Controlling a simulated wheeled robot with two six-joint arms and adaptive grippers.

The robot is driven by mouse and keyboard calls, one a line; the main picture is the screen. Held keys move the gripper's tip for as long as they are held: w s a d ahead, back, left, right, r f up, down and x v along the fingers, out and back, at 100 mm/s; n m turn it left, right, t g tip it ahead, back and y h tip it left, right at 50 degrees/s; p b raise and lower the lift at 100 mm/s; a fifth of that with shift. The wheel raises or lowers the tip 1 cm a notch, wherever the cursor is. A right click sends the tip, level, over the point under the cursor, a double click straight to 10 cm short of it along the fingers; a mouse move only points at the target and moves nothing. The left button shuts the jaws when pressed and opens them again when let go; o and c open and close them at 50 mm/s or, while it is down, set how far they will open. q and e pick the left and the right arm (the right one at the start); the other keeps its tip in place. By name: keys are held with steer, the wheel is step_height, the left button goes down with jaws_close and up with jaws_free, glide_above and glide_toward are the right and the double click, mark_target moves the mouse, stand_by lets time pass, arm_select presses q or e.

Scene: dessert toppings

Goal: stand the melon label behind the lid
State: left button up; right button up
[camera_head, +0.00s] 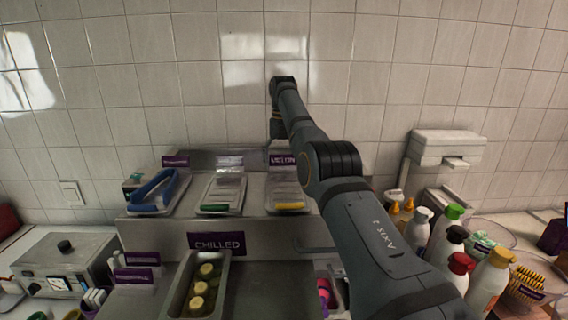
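The melon label (283,159) is a small purple sign with pale lettering. It is upright at the back of the upper steel shelf, behind the right-hand tray. A clear lid (286,185) with a yellow front edge covers that tray. My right arm reaches in from the lower right, and my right gripper (279,146) points down directly above the label. Its fingertips are small and dark, so I cannot tell whether they grip the label or are apart from it. My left gripper is not in view.
Beside the lid are a green-edged tray (222,192) and a tray with blue tongs (154,189). A chilled sign (216,243) is on the shelf front above a fruit pan (199,288). Bottles (490,281) crowd the right; a tiled wall (220,90) stands close behind.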

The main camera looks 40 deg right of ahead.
steer(key=shift+o, duration=1.1)
steer(key=shift+s+d, duration=0.1)
steer(key=shift+d, duration=0.15)
steer(key=shift+r, duration=0.2)
arm_select(q)
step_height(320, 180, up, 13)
steer(key=p, duration=1.3)
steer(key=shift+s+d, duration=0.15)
arm_select(e)
step_height(320, 180, up, 13)
steer(key=shift+f, duration=0.2)
